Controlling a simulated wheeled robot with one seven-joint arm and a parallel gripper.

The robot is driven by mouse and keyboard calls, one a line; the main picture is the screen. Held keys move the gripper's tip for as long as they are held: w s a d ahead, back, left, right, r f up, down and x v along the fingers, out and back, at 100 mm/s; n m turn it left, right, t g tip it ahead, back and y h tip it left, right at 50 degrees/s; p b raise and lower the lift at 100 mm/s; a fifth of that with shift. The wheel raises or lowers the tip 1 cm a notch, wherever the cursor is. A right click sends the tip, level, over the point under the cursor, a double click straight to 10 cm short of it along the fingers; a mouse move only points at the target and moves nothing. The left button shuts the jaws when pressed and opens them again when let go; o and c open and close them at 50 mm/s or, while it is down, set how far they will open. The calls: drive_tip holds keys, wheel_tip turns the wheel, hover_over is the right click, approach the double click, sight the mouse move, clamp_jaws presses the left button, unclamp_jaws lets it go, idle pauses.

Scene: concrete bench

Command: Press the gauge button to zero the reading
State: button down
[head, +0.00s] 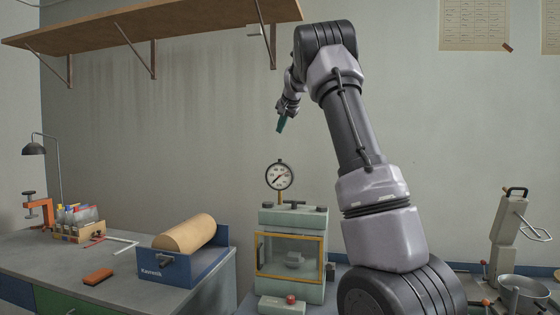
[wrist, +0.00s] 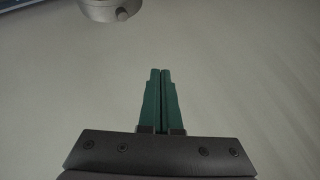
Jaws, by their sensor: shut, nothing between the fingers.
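The gauge (head: 279,176) has a round white dial with a dark rim and a needle. It stands on top of a pale green machine (head: 290,218) with a yellow-framed window. A red button (head: 291,299) sits on a pale green block at the front foot of the machine. My gripper (head: 280,127) has green fingers and hangs in the air above the gauge, apart from it. In the wrist view the two green fingers (wrist: 160,72) are shut together with nothing between them. I cannot tell what the round metal part at the top of the wrist view is.
A blue cradle (head: 205,275) with a tan cylinder lies on the bench at left. An orange clamp (head: 38,207), a lamp (head: 34,148) and a wooden rack (head: 80,231) stand farther left. A shelf (head: 140,25) hangs above. A metal pan (head: 523,290) is at right.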

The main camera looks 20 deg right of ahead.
sight(280, 160)
drive_tip(key=shift+f, duration=4.4)
drive_tip(key=shift+f, duration=0.1)
drive_tip(key=shift+f, duration=0.3)
